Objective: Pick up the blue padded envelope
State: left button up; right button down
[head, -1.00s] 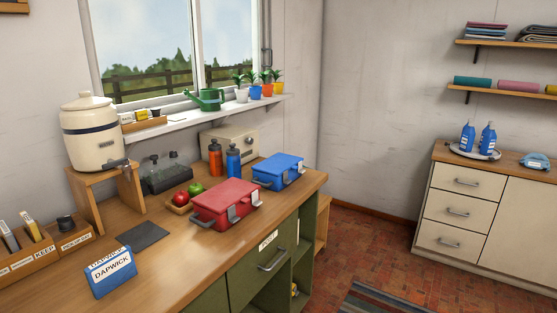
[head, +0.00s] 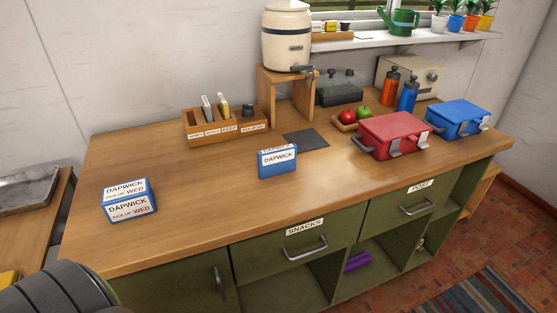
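I see nothing that is clearly a blue padded envelope. A blue block with a white label reading DAPWICK, PICK UP WED (head: 129,202) sits at the left of the wooden counter (head: 200,245). A second blue block labelled DAPWICK (head: 277,161) sits near the middle. I cannot tell whether either is padded. A drawer labelled POST (head: 405,207) is shut in the green cabinet, right of a shut drawer labelled SNACKS (head: 300,255). Neither of my grippers is in view.
A wooden sorter (head: 225,126) stands at the back with small items in its slots. A red case (head: 392,136) and a blue case (head: 458,119) sit at the right. A crock (head: 287,38) stands on a wooden stand. The counter's front left is clear.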

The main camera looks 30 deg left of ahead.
aim_at(280, 160)
jog(key=u, duration=1.5)
